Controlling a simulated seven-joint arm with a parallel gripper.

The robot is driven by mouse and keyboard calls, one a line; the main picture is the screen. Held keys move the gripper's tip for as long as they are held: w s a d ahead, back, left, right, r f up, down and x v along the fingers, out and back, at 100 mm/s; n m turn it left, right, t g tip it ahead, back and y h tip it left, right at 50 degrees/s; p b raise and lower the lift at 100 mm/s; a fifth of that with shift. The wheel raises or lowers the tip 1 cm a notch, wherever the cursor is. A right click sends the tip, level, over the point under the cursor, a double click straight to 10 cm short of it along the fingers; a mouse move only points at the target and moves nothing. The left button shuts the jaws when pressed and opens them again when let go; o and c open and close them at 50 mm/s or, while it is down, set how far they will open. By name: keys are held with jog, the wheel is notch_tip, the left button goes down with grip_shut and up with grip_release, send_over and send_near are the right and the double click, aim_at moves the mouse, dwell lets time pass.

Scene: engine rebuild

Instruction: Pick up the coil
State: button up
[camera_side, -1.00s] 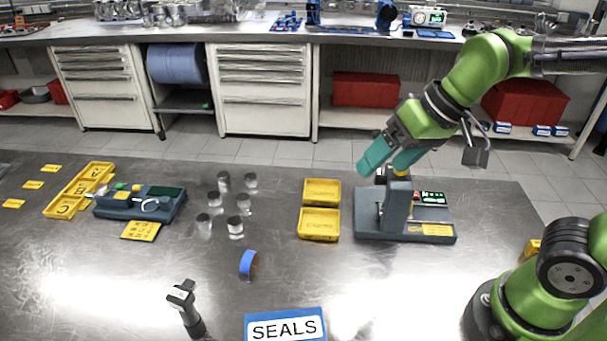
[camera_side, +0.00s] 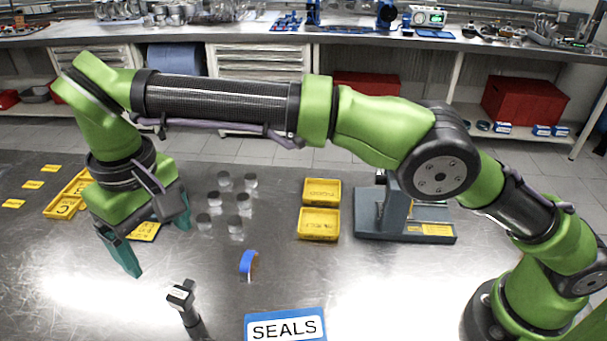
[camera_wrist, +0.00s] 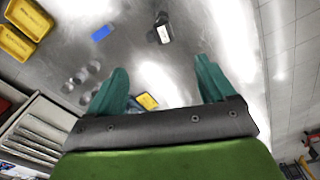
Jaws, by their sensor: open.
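The coil (camera_side: 186,306) looks like a dark grey stick with a blocky head carrying a pale label. In the wrist view the coil (camera_wrist: 161,29) shows near the top, beyond the fingertips. My gripper (camera_side: 161,249) is open and empty, above the table to the left of the coil and farther back. The gripper and coil are apart.
The SEALS box (camera_side: 286,326) is at the front edge. Yellow trays (camera_side: 320,224) and a grey fixture (camera_side: 400,226) stand right. My gripper partly hides a yellow card (camera_side: 145,231).

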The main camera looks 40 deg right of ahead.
aim_at(187, 302)
jog(key=f, duration=1.6)
jog(key=shift+s+d, duration=0.15)
jog(key=shift+s, duration=0.1)
jog(key=shift+r, duration=0.1)
jog(key=c, duration=1.2)
